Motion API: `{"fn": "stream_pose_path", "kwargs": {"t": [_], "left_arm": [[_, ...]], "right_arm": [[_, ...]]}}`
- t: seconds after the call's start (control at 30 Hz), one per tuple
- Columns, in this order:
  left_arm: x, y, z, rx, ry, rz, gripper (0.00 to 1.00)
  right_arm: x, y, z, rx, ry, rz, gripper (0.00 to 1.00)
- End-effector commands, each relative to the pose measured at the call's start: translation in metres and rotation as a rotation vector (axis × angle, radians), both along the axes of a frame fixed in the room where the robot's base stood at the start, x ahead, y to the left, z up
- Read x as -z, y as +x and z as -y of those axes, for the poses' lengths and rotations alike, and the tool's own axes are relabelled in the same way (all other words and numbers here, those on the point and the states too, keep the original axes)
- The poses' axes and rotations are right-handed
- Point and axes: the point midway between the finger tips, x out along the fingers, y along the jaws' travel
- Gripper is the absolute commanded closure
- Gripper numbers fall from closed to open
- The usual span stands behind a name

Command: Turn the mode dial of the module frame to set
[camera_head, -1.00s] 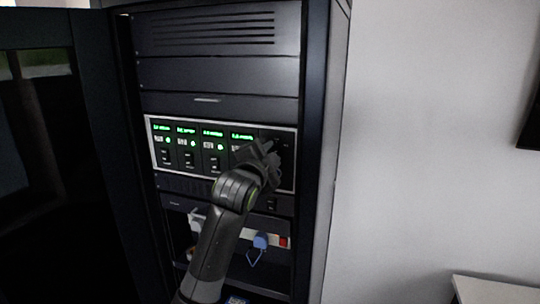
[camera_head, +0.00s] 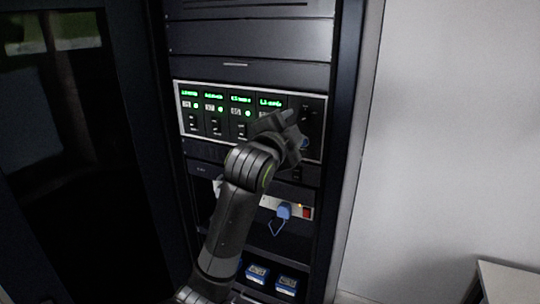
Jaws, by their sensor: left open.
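The module frame (camera_head: 322,128) is a silver-edged unit in the rack, with several dark modules showing green displays and small switches. Its right-hand panel is dark, with a small dark knob-like detail (camera_head: 307,110) and a bluish spot lower down. I cannot tell for sure which of these is the mode dial, or its setting. My left gripper (camera_head: 290,136) is open in front of that panel and covers part of it and of the fourth module. Contact with the panel cannot be told. My right gripper is out of view.
The open rack door (camera_head: 60,150) stands on the left. Below the frame are a power strip (camera_head: 306,211) with a blue plug (camera_head: 284,210) and blue-topped boxes (camera_head: 287,284) on a shelf. A pale wall and a table (camera_head: 508,280) are on the right.

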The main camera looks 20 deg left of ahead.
Motion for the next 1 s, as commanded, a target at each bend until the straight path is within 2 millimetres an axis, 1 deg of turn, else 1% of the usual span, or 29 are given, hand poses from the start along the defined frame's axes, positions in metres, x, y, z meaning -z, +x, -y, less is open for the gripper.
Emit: {"fn": "stream_pose_path", "kwargs": {"t": [0.03,0.2,0.4,0.6,0.7,0.8,1.0], "left_arm": [[0.004,-0.01,0.0,0.0,0.001,0.004,0.53],[0.003,-0.041,-0.001,0.0,0.001,0.004,0.53],[0.002,-0.078,-0.003,0.0,0.0,0.004,0.53],[0.001,-0.109,-0.003,0.001,0.001,0.003,0.53],[0.001,-0.118,-0.004,0.0,0.001,0.001,0.53],[0.001,-0.124,-0.004,0.0,0.001,0.0,0.53],[0.001,-0.126,-0.004,0.0,0.0,-0.002,0.53]], "right_arm": [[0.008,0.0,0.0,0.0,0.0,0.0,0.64],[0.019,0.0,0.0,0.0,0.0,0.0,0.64],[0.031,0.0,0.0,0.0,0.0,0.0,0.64],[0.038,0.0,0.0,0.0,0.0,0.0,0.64],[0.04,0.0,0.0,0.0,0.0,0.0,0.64],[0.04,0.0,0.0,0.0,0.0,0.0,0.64],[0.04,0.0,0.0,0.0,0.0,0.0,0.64]]}}
